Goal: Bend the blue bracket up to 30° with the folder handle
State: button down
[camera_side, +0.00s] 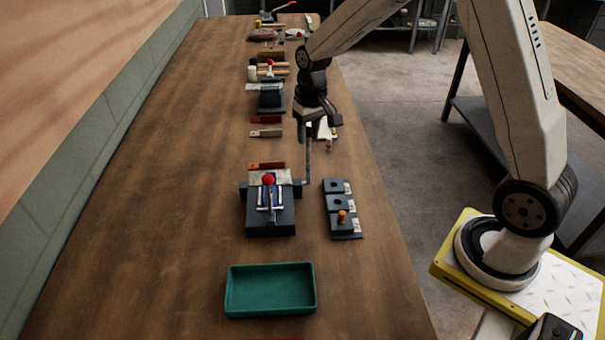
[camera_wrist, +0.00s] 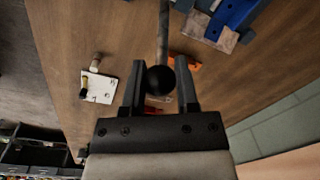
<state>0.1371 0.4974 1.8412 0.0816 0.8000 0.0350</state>
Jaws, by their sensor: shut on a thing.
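The folder (camera_side: 270,224) is a dark blue-grey block on the bench in the middle of the side view. Blue strips, which seem to be the blue bracket (camera_side: 260,197), lie on top of it under a red-knobbed lever. Their bend angle is too small to read. The folder handle (camera_side: 308,163) is a thin grey rod standing nearly upright at the folder's right side. My gripper (camera_side: 309,133) is at its top. In the wrist view my gripper (camera_wrist: 160,92) is shut on the handle's black ball knob (camera_wrist: 160,79), and the rod (camera_wrist: 163,38) runs away beyond it.
A green tray (camera_side: 270,312) stands in front of the folder. A dark block strip with an orange peg (camera_side: 343,216) stands to the right. An orange piece (camera_side: 266,165) lies behind the folder; more tools and fixtures are farther back. The bench's left side is clear.

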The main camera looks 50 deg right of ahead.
jog(key=shift+w+d, duration=0.15)
jog(key=shift+w, duration=0.1)
dwell(0.5)
jog(key=w+d+f+g+y, duration=0.3)
jog(key=w+d, duration=0.1)
jog(key=shift+f, duration=0.2)
dwell(0.6)
jog(key=shift+d, duration=0.1)
dwell(0.4)
jog(key=shift+c, duration=1.8)
grip_release()
